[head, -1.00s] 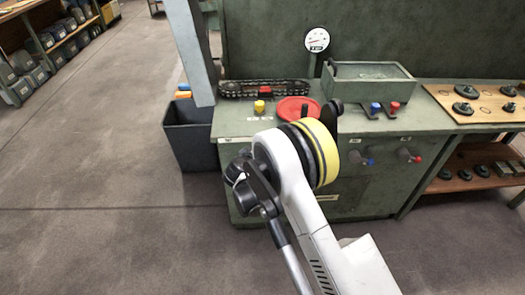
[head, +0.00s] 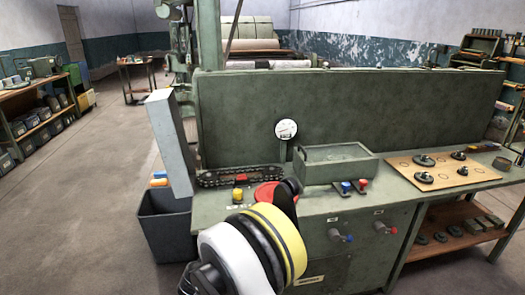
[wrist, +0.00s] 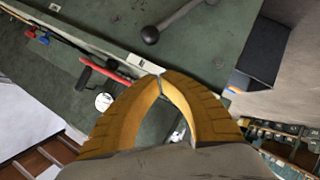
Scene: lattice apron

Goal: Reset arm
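My gripper (wrist: 161,78) shows in the wrist view with two ribbed yellow fingers. Their tips meet and nothing shows between them, so it is shut and empty. It is over or near a green machine bench, but the height cannot be told. In the head view, my arm with a yellow-banded joint rises at the bottom middle, in front of the green bench (head: 335,203). The gripper itself is not discernible there.
The bench carries a round gauge (head: 286,130), a green box (head: 335,165), a chain (head: 240,176), a red disc (head: 266,193) partly hidden by my arm, and a wooden board (head: 440,174) with dark parts. A dark bin (head: 167,225) stands left. Open floor lies further left.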

